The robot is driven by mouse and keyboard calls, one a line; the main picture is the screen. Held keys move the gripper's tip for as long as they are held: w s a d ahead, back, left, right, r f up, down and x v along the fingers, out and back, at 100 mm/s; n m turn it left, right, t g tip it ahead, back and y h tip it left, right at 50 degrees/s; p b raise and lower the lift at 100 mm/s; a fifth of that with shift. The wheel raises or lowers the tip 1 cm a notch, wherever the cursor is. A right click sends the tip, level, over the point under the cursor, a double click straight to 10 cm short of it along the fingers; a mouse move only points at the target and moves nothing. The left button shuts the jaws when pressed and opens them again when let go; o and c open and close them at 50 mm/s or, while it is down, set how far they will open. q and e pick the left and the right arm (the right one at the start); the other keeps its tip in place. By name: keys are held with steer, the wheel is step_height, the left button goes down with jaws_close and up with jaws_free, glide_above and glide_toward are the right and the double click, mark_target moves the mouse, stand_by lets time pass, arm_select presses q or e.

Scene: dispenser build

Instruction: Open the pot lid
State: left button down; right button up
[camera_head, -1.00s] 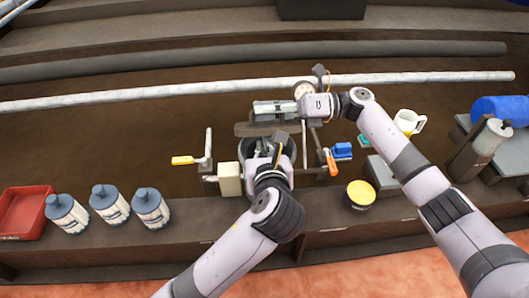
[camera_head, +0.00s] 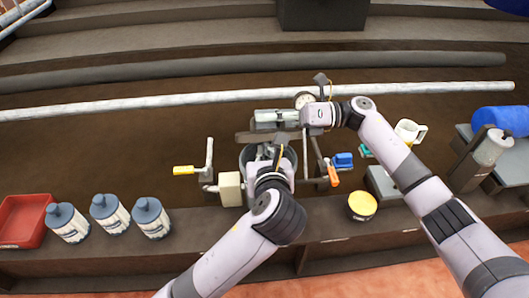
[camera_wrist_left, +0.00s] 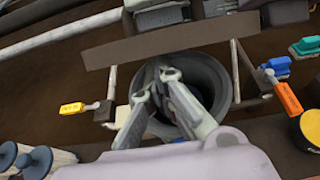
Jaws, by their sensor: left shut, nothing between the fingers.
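The dark grey round pot (camera_head: 243,156) stands in a metal frame at the middle of the bench. In the left wrist view its rim (camera_wrist_left: 224,82) surrounds a dark opening. A flat brown plate (camera_wrist_left: 110,52) crosses behind the opening; I cannot tell whether it is the lid. My left gripper (camera_head: 268,151) is shut and empty over the pot, and its fingers (camera_wrist_left: 161,71) cover part of the opening in the wrist view. My right gripper (camera_head: 276,120) lies behind the pot, above the brown plate; its finger gap is unclear.
A yellow-handled lever (camera_head: 184,170) is left of the pot and an orange-handled one (camera_head: 333,176) right. Several blue-capped bottles (camera_head: 109,214) and a red tray (camera_head: 24,222) stand at left. A yellow-lidded tin (camera_head: 362,205), blue item (camera_head: 343,160) and white mug (camera_head: 408,131) are at right.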

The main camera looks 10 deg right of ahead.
arm_select(q)
steer(key=shift+w+r, duration=0.1)
steer(key=shift+r, duration=0.35)
arm_select(e)
steer(key=shift+o, duration=0.6)
steer(key=shift+s+a+f, duration=0.1)
steer(key=shift+s+f, duration=0.1)
steer(key=shift+f, duration=0.4)
